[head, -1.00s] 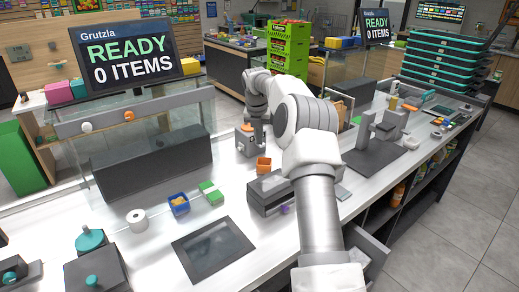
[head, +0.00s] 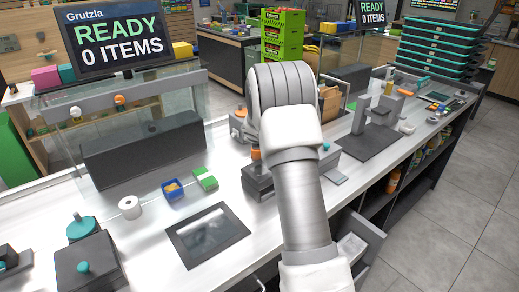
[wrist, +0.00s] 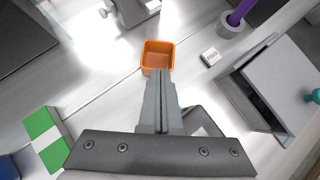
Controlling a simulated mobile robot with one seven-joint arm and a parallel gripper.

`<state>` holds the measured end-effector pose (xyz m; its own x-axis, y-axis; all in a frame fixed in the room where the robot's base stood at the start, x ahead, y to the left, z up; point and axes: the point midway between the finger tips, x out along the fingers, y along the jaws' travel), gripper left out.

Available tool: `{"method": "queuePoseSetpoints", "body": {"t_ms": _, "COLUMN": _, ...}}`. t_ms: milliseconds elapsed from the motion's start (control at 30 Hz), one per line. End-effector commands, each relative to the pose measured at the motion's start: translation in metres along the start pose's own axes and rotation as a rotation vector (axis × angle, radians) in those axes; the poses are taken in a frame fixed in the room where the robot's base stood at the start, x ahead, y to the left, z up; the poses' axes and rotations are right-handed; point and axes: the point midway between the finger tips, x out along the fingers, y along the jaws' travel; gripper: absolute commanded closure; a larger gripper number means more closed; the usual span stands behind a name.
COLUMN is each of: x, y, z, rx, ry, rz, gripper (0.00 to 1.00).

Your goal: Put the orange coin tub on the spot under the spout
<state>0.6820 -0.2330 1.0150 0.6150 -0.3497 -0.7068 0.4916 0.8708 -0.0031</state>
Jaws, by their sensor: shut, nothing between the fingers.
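The orange coin tub (wrist: 157,46) is a small open square tub that looks empty. It stands upright on the white counter in the wrist view. A grey dispenser with an orange knob (head: 239,122) stands behind the tub. The spot under a spout is not clear in either view.
A grey cup with a purple stick (wrist: 231,25), a small white label block (wrist: 210,57) and a grey box (wrist: 285,80) are right of the tub. A green-and-white block (wrist: 45,140) lies lower left. The counter left of the tub is clear.

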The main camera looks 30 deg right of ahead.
Motion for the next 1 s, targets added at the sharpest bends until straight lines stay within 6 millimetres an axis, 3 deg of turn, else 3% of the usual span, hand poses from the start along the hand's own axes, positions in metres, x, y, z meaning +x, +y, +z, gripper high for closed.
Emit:
{"method": "queuePoseSetpoints", "body": {"t_ms": 167, "x": 0.012, "y": 0.001, "z": -0.002, "rx": 0.000, "ry": 0.001, "rz": 0.005, "gripper": 1.00}}
{"method": "queuePoseSetpoints", "body": {"t_ms": 700, "x": 0.086, "y": 0.001, "z": -0.001, "rx": 0.001, "ry": 0.001, "rz": 0.004, "gripper": 1.00}}
{"method": "queuePoseSetpoints", "body": {"t_ms": 1000, "x": 0.100, "y": 0.001, "z": -0.002, "rx": 0.000, "ry": 0.001, "rz": 0.003, "gripper": 1.00}}
